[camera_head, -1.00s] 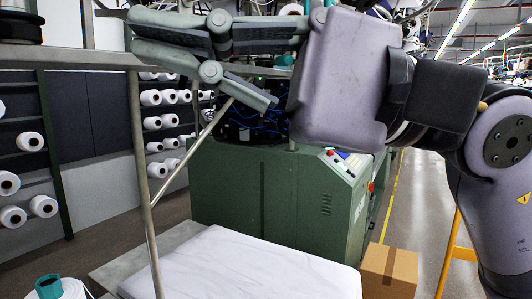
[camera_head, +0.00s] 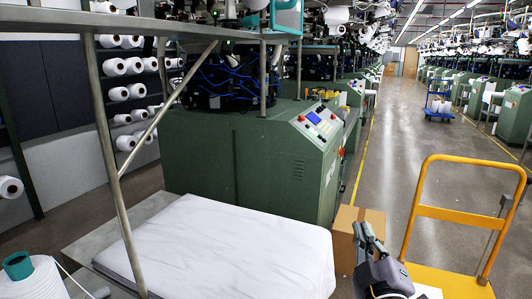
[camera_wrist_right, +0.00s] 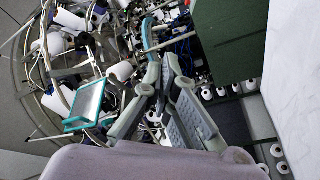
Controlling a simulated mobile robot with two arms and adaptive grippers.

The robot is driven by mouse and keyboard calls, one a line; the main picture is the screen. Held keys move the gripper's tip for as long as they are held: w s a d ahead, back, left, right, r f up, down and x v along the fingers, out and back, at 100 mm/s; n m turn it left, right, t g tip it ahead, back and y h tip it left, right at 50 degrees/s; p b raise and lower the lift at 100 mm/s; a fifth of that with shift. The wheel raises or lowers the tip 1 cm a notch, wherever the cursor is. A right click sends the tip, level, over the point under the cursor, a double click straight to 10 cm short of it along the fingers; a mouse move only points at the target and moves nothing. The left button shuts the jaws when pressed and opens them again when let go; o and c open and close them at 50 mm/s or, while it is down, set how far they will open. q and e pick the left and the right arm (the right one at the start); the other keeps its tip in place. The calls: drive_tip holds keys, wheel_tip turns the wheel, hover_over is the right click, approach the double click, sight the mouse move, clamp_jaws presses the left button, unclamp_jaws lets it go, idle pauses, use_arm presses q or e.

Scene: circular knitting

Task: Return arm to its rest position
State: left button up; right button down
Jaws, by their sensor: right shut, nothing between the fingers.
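My right gripper (camera_head: 364,230) is at the bottom, right of centre, in the head view. It is in front of a cardboard box in the picture and is clear of the knitting machine (camera_head: 258,160). In the right wrist view, the fingers (camera_wrist_right: 158,65) are closed together with nothing held between them. Behind them are white yarn cones and the machine's metal frame, seen at a steep tilt. My left gripper does not show in the head view.
A white-covered surface (camera_head: 225,250) lies in front of the green machine. The cardboard box (camera_head: 343,228) and a yellow trolley (camera_head: 465,215) are on the right. A yarn cone (camera_head: 38,283) is at lower left. A grey metal frame (camera_head: 108,150) crosses the left. The aisle floor is open beyond the trolley.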

drive_tip(key=s+d+f+m+g, duration=0.15)
drive_tip(key=s+f+g, duration=0.4)
drive_tip(key=f, duration=0.65)
drive_tip(key=s+d+f+m+g, duration=0.1)
drive_tip(key=s+f+m+g, duration=0.4)
drive_tip(key=f, duration=0.7)
drive_tip(key=s+a+f+g+y, duration=0.1)
drive_tip(key=s+f+g, duration=0.3)
drive_tip(key=s, duration=0.5)
drive_tip(key=s+a+f+g+y, duration=0.1)
drive_tip(key=s+f+g, duration=0.1)
drive_tip(key=s+f, duration=0.55)
wheel_tip(320, 180, down, 24)
drive_tip(key=s+r+g, duration=0.1)
drive_tip(key=s, duration=0.2)
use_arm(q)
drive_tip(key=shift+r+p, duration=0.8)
use_arm(e)
drive_tip(key=s+d+f+g, duration=0.1)
drive_tip(key=s+d+f, duration=0.2)
drive_tip(key=s+f, duration=1.3)
drive_tip(key=shift+s+d+f+h, duration=0.2)
drive_tip(key=shift+s+f+h, duration=0.05)
drive_tip(key=shift+s+h, duration=0.1)
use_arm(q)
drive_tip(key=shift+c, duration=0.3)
use_arm(e)
drive_tip(key=shift+m, duration=0.25)
